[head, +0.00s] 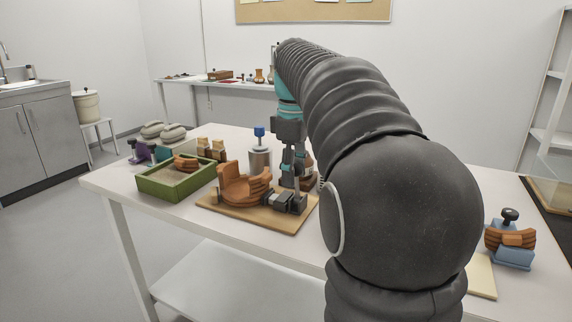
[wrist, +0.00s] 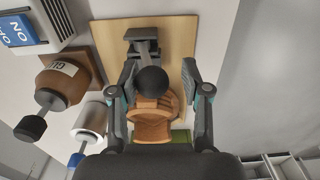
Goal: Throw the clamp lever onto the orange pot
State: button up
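The orange pot (head: 240,185), a partial bowl of reddish sherds, sits on a wooden board (head: 250,216) on the table. A grey clamp (head: 283,201) stands at the board's right side, by the pot. In the wrist view the clamp lever's round black knob (wrist: 152,81) shows large, with the pot (wrist: 152,125) beyond it. My gripper (wrist: 159,68) is open, one finger on each side of the lever; I see no clear contact. In the head view my gripper (head: 292,172) points down over the clamp and hides the knob. Whether the clamp touches the pot is unclear.
A green sand tray (head: 176,190) stands left of the board. A steel container with a blue top (head: 260,155) and a brown labelled bottle (wrist: 62,82) stand close by. A blue stand with an orange sherd (head: 512,248) and black knob is far right.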

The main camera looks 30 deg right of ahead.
jog(key=shift+s+a+f+b, duration=0.45)
jog(key=shift+s+a+f, duration=0.15)
jog(key=shift+a, duration=0.15)
jog(key=shift+s+a+f+b, duration=0.45)
jog(key=shift+s+a+f, duration=0.1)
jog(key=shift+a, duration=0.2)
jog(key=shift+r+p, duration=1.5)
jog(key=shift+r, duration=1.2)
jog(key=shift+r, duration=0.1)
